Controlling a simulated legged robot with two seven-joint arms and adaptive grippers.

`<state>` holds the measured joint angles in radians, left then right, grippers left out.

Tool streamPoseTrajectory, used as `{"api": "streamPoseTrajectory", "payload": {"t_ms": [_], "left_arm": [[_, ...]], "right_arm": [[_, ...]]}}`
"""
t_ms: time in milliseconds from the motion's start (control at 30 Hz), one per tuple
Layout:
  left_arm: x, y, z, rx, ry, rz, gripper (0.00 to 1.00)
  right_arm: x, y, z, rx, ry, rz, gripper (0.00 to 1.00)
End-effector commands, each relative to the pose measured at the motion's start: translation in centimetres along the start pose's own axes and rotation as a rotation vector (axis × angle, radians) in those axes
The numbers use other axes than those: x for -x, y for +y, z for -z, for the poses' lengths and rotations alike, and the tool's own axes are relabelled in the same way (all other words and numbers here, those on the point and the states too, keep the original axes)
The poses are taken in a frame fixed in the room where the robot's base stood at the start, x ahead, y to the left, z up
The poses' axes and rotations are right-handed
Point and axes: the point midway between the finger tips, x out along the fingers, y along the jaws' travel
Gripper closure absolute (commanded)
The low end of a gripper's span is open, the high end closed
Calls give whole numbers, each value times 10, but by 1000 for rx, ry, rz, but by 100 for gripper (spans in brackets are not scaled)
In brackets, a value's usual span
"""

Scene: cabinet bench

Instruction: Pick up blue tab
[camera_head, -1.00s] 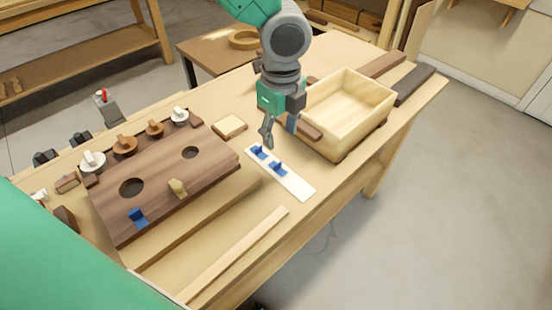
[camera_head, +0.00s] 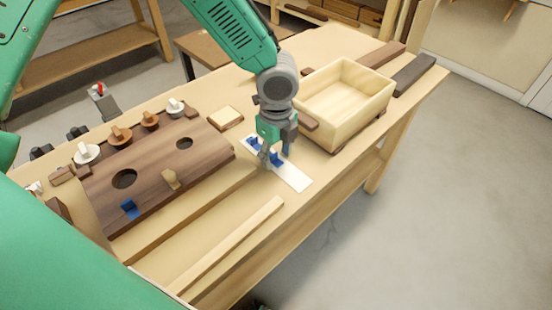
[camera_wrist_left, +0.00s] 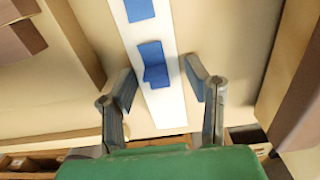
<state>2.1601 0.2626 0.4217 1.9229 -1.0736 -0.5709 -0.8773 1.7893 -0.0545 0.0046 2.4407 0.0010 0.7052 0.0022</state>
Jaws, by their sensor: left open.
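Two blue tabs stand on a white strip (camera_head: 296,180) on the bench. One tab (camera_head: 254,143) is at the strip's far left end and the other (camera_head: 277,160) is nearer its middle. My left gripper (camera_head: 276,154) is low over the strip, pointing down, and partly covers it. In the left wrist view its open fingers (camera_wrist_left: 161,84) are on either side of the strip, with one blue tab (camera_wrist_left: 153,64) just ahead between them, apart from both. The other tab (camera_wrist_left: 139,10) is at the top edge. A third blue tab (camera_head: 130,209) is on the dark board. My right gripper is not visible.
A pale wooden box (camera_head: 345,105) stands close right of my left gripper. The dark board (camera_head: 155,178) with holes and knobs is to the left. A small pale block (camera_head: 226,118) lies behind the strip, and a long wooden batten (camera_head: 230,245) lies in front.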

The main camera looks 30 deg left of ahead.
Motion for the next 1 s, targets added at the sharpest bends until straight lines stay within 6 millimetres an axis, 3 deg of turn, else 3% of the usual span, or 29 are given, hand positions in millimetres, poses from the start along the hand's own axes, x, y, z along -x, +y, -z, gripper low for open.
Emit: {"api": "streamPoseTrajectory", "payload": {"t_ms": [100,233,667,1000], "left_arm": [[0,1,-3,1,3,0,60],[-1,1,-4,1,5,1,88],[6,0,-2,1,1,0,89],[72,0,-3,3,3,4,89]], "right_arm": [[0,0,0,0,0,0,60],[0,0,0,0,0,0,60],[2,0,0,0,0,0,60],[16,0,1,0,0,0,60]]}}
